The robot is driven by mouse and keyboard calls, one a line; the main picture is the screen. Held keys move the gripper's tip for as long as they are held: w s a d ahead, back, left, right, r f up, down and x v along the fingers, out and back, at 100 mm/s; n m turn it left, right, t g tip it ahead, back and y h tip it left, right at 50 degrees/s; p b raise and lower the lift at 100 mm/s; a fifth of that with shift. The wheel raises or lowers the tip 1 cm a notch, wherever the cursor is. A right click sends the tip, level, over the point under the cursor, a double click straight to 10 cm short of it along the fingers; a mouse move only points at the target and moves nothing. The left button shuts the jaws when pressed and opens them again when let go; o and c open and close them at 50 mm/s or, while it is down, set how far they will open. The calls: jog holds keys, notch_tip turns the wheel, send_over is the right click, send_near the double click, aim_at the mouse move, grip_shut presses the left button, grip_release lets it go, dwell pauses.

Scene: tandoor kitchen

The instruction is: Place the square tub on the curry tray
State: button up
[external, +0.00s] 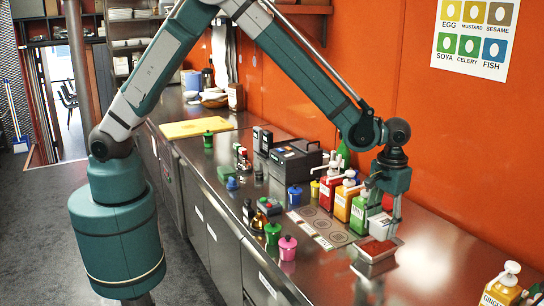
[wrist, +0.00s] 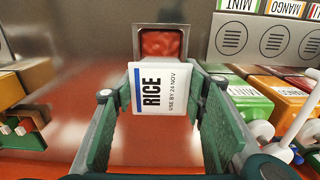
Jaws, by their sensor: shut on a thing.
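The square tub (wrist: 166,92) is white with a blue stripe and a RICE label facing the wrist camera. My gripper (wrist: 160,84) is shut on it, with a green finger on each side. In the external view my gripper (external: 381,222) points down over the right part of the counter, with the white tub (external: 379,226) between its fingers. The curry tray (external: 362,271) is a small metal tray with red curry, just below the gripper. In the wrist view the tray (wrist: 138,29) lies just beyond the tub, which covers its near end. I cannot tell the gap between them.
Sauce pump bottles, red (external: 328,191), orange (external: 360,214) and green, stand just left of my gripper. A mat with round marks (external: 322,229) lies left of the tray. A yellow pump bottle (external: 500,290) stands at the lower right. Bare steel lies between it and the tray.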

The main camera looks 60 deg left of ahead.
aim_at(383, 220)
jog(key=shift+f, duration=0.1)
jog(key=shift+f, duration=1.75)
jog(key=shift+f, duration=0.2)
jog(key=o, duration=1)
jog(key=shift+r, duration=0.25)
notch_tip(383, 220, up, 12)
jog(key=shift+f, duration=0.1)
